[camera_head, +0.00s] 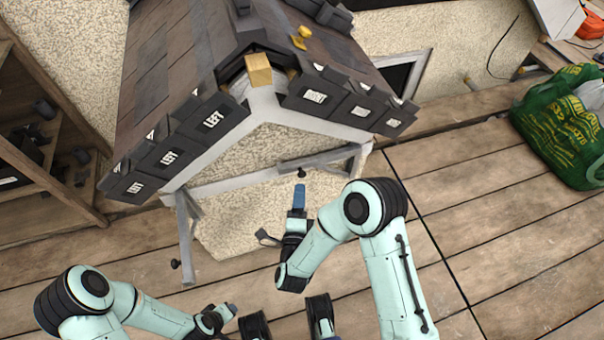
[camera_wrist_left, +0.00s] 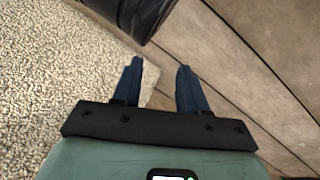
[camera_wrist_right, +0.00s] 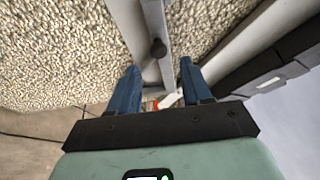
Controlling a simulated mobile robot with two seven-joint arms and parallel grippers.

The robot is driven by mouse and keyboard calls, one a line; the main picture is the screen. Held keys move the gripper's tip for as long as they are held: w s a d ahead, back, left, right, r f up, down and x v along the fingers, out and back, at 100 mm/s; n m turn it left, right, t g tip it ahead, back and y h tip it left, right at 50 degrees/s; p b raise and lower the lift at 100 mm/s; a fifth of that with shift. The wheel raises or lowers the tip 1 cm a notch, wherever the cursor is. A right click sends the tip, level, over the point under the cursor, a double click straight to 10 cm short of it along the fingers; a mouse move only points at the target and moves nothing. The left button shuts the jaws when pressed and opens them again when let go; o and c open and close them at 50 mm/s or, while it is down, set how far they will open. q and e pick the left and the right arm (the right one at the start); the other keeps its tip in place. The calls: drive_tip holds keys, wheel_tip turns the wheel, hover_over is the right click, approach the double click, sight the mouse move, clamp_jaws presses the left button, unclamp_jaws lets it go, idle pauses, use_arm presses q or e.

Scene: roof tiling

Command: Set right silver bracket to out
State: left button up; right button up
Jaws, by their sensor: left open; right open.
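The right silver bracket (camera_head: 335,160) is a grey metal bar under the right eave, lying roughly along the pebbled wall. Its black knob (camera_head: 301,173) is at its left end. My right gripper (camera_head: 299,188) is just below the knob, open and empty. In the right wrist view, the bracket bar (camera_wrist_right: 153,20) and the knob (camera_wrist_right: 158,48) appear between and beyond the open blue fingers (camera_wrist_right: 158,80); I see no contact. My left gripper (camera_head: 230,309) is low in the head view, open and empty; its fingers (camera_wrist_left: 158,78) show in the left wrist view.
A left silver bracket (camera_head: 185,235) sticks out from the wall, with its own knob (camera_head: 175,264). Shelves (camera_head: 45,165) stand left; a green bag (camera_head: 565,125) lies right.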

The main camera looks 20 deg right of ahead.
sight(302, 176)
use_arm(q)
drive_tip(key=s+f+g+b, duration=0.1)
drive_tip(key=s+f, duration=0.1)
drive_tip(key=shift+s+a+f, duration=0.15)
drive_tip(key=shift+s+f, duration=0.1)
drive_tip(key=shift+s, duration=0.1)
use_arm(e)
drive_tip(key=x, duration=0.8)
drive_tip(key=shift+f, duration=0.1)
clamp_jaws()
